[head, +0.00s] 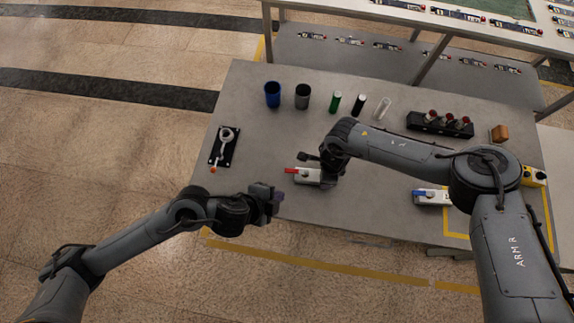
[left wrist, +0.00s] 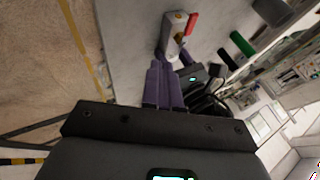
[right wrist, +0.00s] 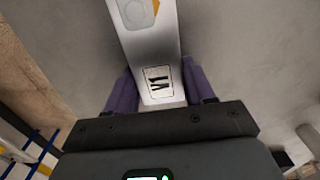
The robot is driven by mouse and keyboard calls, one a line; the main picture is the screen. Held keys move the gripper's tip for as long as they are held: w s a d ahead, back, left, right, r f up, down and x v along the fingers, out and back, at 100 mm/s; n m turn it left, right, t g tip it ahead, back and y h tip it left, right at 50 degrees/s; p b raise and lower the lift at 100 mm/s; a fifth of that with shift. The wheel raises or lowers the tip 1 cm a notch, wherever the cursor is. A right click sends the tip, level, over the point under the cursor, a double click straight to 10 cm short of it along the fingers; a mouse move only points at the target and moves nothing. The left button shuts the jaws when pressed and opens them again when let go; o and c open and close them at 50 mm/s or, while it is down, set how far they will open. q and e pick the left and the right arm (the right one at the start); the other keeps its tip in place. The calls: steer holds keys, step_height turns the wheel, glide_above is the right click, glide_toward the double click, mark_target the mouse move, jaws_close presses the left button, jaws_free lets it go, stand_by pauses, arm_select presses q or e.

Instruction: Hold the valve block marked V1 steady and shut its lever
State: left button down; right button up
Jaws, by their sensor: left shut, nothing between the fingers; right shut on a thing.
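The valve block marked V1 (right wrist: 150,45) is a pale block with its label between my right gripper's purple fingers. In the head view the block (head: 308,178) lies near the table's front edge, with a red lever (head: 291,171) at its left end. My right gripper (right wrist: 160,88) is shut on the block's labelled end; its arm partly hides the block in the head view. My left gripper (head: 277,199) is shut and empty, apart from the block, to its lower left. The left wrist view shows its closed fingers (left wrist: 163,85) below the block and red lever (left wrist: 191,22).
A similar block with a blue lever (head: 432,197) lies to the right. A black plate with a ring-shaped fitting (head: 224,146) lies at left. Blue (head: 272,94) and grey (head: 302,96) cups, several cylinders and a black rack (head: 440,124) stand behind. The table's left front is clear.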

mark_target(297, 171)
arm_select(q)
steer(key=n, duration=0.1)
steer(key=a+n, duration=0.1)
steer(key=n, duration=0.1)
steer(key=shift+s+a+r+y, duration=0.1)
steer(key=shift+s+a+y, duration=0.2)
steer(key=shift+s, duration=0.05)
steer(key=x, duration=1)
steer(key=shift+w+r, duration=0.1)
steer(key=w, duration=0.3)
steer(key=shift+w, duration=0.5)
